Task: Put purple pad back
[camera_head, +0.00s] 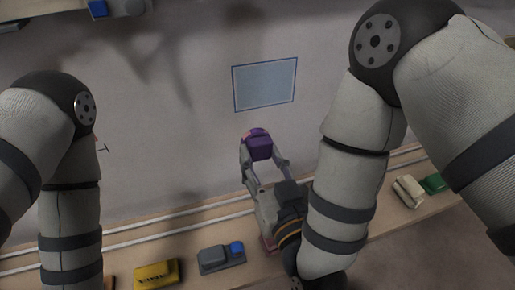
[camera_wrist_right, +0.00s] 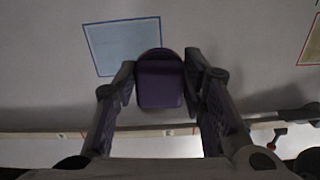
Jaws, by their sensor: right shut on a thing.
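The purple pad (camera_head: 259,146) is a small purple block with a reddish edge at its top. My right gripper (camera_head: 264,160) is shut on it and holds it up in front of the pale wall, above the ledge. In the right wrist view the purple pad (camera_wrist_right: 160,82) sits between the two fingertips of the right gripper (camera_wrist_right: 160,85). A light-blue panel with a dark blue outline (camera_head: 264,84) is on the wall above the pad; it also shows in the wrist view (camera_wrist_right: 122,46), partly behind the pad. My left gripper is out of view.
A wooden ledge (camera_head: 200,228) with pale rails runs along the wall. On it are a yellow block (camera_head: 157,274), a grey-and-blue block (camera_head: 221,258), a cream block (camera_head: 408,191) and a green block (camera_head: 433,183). A red-outlined panel (camera_wrist_right: 313,45) shows at the wrist view's right edge.

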